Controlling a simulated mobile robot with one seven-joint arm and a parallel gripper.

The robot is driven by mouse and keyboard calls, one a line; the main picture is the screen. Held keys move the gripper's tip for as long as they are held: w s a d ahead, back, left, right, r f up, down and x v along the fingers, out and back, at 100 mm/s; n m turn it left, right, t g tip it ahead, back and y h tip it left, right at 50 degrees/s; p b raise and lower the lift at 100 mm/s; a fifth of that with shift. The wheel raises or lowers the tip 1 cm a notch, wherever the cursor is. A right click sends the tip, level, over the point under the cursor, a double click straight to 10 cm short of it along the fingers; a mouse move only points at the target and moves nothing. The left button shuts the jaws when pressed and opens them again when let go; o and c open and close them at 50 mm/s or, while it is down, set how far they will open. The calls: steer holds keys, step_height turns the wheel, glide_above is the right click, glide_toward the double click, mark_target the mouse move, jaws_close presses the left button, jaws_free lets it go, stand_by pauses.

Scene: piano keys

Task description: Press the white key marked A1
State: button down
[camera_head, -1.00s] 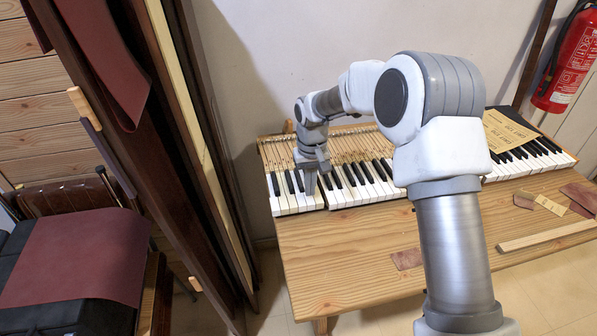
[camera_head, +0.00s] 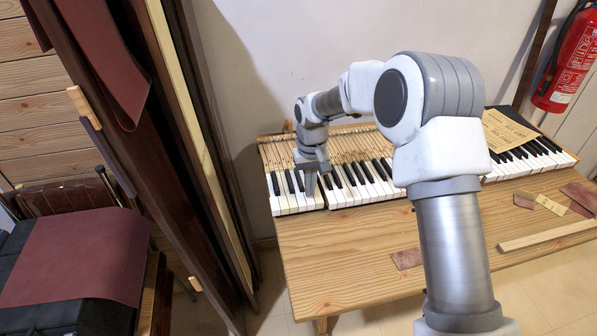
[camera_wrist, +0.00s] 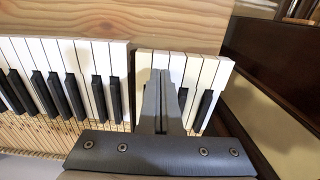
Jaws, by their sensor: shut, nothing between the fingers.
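The piano keyboard (camera_head: 362,186) lies on a wooden table, with white and black keys in a row. In the head view its left end is a short block of keys (camera_head: 288,202), set apart by a small gap from the longer row. My gripper (camera_head: 310,192) points down over this block, near the gap. In the wrist view my gripper (camera_wrist: 161,74) has its fingers together and empty, over the white keys (camera_wrist: 177,66) of the short block. The fingers cover parts of the keys beneath. I cannot tell whether they touch. No A1 marking is readable.
Bare wooden tabletop (camera_head: 345,255) lies in front of the keys. Dark wooden panels (camera_head: 172,130) stand close on the left. Leather scraps (camera_head: 407,259) and a wooden strip (camera_head: 545,235) lie on the table. A paper (camera_head: 508,131) rests at the keyboard's right.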

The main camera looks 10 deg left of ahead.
steer(key=shift+f+b, duration=0.6)
steer(key=shift+f, duration=0.55)
steer(key=shift+r, duration=0.1)
step_height(320, 180, up, 9)
steer(key=p, duration=0.6)
